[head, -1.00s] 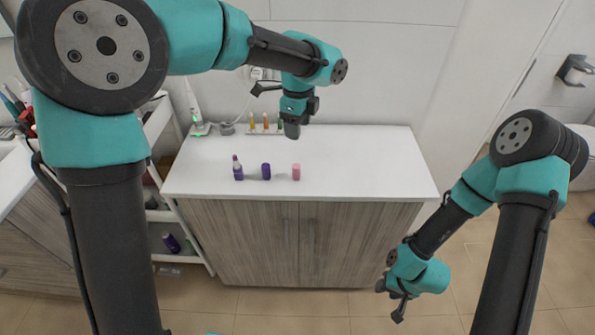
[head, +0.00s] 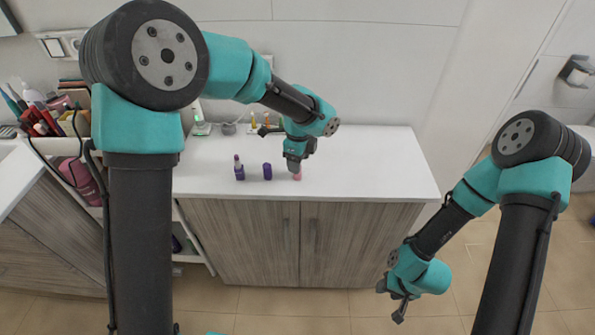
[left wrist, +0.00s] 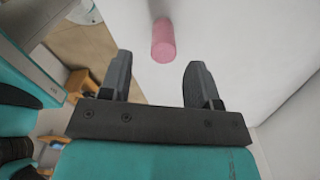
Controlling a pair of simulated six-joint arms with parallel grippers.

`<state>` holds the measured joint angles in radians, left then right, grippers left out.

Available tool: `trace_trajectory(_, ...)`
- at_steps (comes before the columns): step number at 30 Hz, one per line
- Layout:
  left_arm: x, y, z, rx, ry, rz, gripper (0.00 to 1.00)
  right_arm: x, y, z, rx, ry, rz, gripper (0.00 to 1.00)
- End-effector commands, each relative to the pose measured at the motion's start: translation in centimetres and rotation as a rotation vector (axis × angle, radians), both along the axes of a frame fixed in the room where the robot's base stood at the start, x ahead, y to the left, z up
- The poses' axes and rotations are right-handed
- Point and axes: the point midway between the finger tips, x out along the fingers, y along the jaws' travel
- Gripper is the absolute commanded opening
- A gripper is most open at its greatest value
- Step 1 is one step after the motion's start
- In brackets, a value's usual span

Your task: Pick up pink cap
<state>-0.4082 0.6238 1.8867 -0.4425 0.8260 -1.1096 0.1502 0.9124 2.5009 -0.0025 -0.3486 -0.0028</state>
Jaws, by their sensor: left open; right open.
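The pink cap (head: 297,177) stands on the white counter top (head: 355,165). In the head view its upper part is hidden behind my left gripper (head: 294,166), which is right above or just behind it. In the left wrist view the pink cap (left wrist: 163,40) shows whole, beyond the two fingertips and roughly in line with the gap between them. My left gripper (left wrist: 158,78) is open and empty there. My right gripper (head: 392,304) is low in front of the cabinet, away from the counter top, open and empty.
A purple cap (head: 267,171) and a purple lipstick-like bottle (head: 239,169) stand in a row left of the pink cap. A white device (head: 201,125) and several small coloured tubes stand at the back. The counter's right half is clear.

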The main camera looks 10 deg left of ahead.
Motion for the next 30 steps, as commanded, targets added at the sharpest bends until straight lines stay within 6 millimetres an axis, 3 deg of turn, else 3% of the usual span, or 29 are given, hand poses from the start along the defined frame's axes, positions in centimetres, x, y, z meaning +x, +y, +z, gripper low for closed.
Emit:
trace_trajectory(10,0.0,0.0,-0.3,0.0,0.0,0.001,0.56,0.0,0.0,0.0,0.0,0.0,0.0,0.43)
trace_trajectory(21,0.4,0.5,-4.6,0.002,0.002,0.0,0.56,0.0,0.0,0.0,0.0,0.0,0.0,0.43)
trace_trajectory(30,0.4,0.5,-5.2,0.0,-0.001,0.001,0.56,0.0,0.0,0.0,0.0,0.0,0.0,0.43)
